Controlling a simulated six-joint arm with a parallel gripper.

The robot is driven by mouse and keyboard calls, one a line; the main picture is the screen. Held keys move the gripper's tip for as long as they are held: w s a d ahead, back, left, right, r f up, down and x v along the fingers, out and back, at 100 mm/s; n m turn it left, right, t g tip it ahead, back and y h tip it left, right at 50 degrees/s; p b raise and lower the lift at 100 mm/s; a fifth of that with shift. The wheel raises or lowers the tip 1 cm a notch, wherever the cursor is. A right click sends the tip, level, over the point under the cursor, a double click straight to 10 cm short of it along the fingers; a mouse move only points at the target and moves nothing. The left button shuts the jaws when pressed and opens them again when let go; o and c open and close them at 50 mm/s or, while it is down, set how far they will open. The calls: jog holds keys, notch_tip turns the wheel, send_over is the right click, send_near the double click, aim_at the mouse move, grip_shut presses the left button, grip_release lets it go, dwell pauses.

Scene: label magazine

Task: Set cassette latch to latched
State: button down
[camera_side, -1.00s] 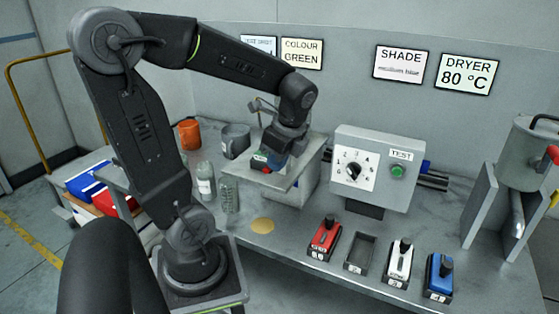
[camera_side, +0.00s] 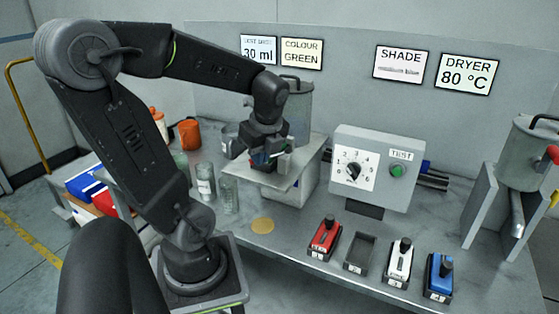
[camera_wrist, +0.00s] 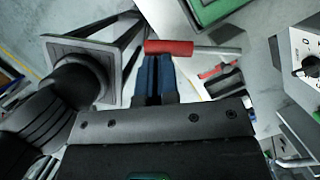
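In the wrist view, a red grip (camera_wrist: 168,47) on a pale grey rod (camera_wrist: 217,51) lies just beyond my fingertips; this looks like the latch lever. My gripper (camera_wrist: 155,62) has two blue fingers close together with only a narrow dark line between them. The tips are at the red grip, which runs across both; I cannot tell whether they touch it. Part of a green body (camera_wrist: 215,8), perhaps the cassette, shows at the top. In the side view, my gripper (camera_side: 262,160) is low over the pale platform (camera_side: 285,178) and hides most of the latch.
A dial box (camera_side: 375,168) stands right of the platform. Red (camera_side: 325,238), white (camera_side: 398,262) and blue (camera_side: 440,275) cassettes sit in holders at the front, with an empty holder (camera_side: 360,252) among them. Glass containers (camera_side: 205,183) stand left of the platform. A grey can (camera_side: 298,100) stands behind.

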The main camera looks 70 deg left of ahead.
jog(key=a+m, duration=0.1)
jog(key=s+a+m, duration=0.1)
jog(key=shift+m+t, duration=0.4)
jog(key=shift+w+a, duration=0.1)
jog(key=shift+a, duration=1.3)
jog(key=shift+w+a, duration=0.2)
jog(key=shift+a, duration=0.3)
jog(key=shift+w+a, duration=0.15)
jog(key=shift+a, duration=0.4)
jog(key=s+d, duration=0.2)
jog(key=shift+s+d+r, duration=0.2)
jog(key=shift+d+r, duration=0.15)
jog(key=shift+r, duration=0.05)
notch_tip(320, 180, up, 10)
jog(key=s+d, duration=0.2)
jog(key=shift+d+f, duration=0.15)
jog(key=shift+f, duration=0.05)
